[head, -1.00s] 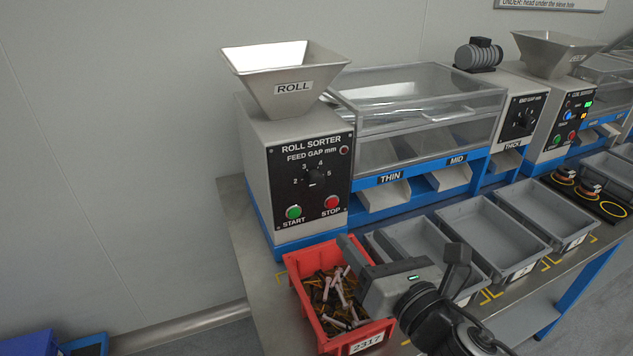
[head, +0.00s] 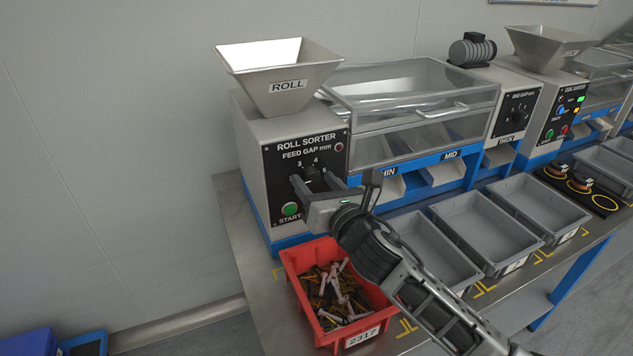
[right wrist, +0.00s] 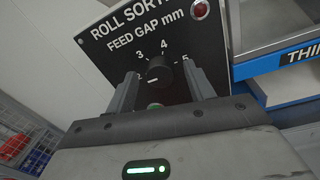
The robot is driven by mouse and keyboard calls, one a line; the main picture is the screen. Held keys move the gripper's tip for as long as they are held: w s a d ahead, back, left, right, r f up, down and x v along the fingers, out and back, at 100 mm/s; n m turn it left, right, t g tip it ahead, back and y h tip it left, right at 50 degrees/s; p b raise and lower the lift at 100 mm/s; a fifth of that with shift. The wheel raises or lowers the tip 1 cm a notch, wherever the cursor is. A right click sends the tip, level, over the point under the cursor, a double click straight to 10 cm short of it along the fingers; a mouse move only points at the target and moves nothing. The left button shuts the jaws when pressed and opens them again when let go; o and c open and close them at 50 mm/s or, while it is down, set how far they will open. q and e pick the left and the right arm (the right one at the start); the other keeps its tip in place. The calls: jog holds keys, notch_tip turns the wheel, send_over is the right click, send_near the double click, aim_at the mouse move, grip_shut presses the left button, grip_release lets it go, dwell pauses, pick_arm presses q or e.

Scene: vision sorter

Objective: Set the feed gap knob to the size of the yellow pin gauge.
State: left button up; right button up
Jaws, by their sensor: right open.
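The feed gap knob (head: 312,173) is a black round knob on the black front panel of the roll sorter. In the right wrist view the knob (right wrist: 159,72) shows between my fingers, with 3, 4 and 5 readable around it. A white mark on its face lies toward the lower left; the number it points at cannot be told. My right gripper (head: 314,184) is open in front of the panel, its fingers (right wrist: 163,88) on either side of the knob. Contact cannot be told. I cannot make out a yellow pin gauge. My left gripper is not in view.
The green START button (head: 290,209) is just below the gripper; the STOP button is hidden behind it. A red bin (head: 289,277) of mixed pins stands below. Grey trays (head: 471,221) line the bench to the right. The wall side at left is free.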

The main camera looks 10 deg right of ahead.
jog(key=shift+w, duration=0.2)
jog(key=c, duration=1)
jog(key=shift+o, duration=0.2)
